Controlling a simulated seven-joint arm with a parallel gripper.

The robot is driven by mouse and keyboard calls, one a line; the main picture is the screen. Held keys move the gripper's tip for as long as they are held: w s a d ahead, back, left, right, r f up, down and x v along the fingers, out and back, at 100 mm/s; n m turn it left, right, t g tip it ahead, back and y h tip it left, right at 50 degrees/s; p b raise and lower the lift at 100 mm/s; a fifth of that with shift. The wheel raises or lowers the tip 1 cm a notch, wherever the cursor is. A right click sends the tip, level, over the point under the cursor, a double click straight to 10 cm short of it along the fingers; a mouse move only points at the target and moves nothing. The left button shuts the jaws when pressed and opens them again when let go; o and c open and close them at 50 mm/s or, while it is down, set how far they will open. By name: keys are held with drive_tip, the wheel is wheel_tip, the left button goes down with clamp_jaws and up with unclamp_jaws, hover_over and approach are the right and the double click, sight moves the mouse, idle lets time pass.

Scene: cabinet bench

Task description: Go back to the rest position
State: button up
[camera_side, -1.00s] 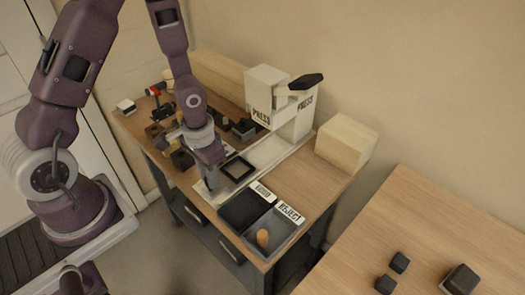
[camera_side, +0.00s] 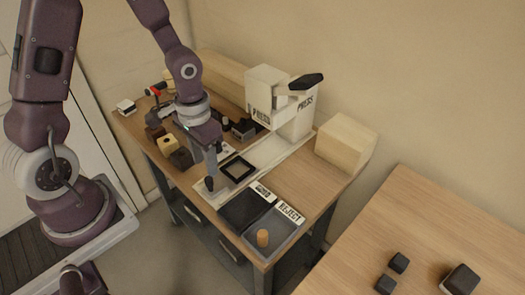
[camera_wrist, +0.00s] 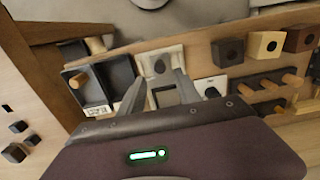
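My gripper (camera_side: 211,168) hangs above the bench, by the left end of the pale press strip and left of the black square frame (camera_side: 238,169). In the wrist view, my gripper (camera_wrist: 160,85) shows two fingers spread apart with nothing held between them. The strip and the frame lie beyond the fingers there. The exact height of the fingertips above the bench is hard to tell.
The white press (camera_side: 285,100) stands behind the strip. A dark tray (camera_side: 243,212) and a REJECT tray (camera_side: 280,232) holding a tan peg (camera_side: 263,238) lie front right. Blocks crowd the bench's left side. A pale wooden block (camera_side: 346,142) stands right.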

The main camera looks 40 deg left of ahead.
drive_tip(key=shift+r, duration=0.55)
drive_tip(key=s+r+t+y, duration=0.1)
drive_tip(key=s+r+t, duration=0.25)
drive_tip(key=r, duration=1.05)
drive_tip(key=s+d+r+t+h, duration=0.1)
drive_tip(key=s+d+r+t, duration=0.1)
drive_tip(key=s+r, duration=0.5)
drive_tip(key=shift+s+d, duration=0.75)
drive_tip(key=shift+d, duration=0.1)
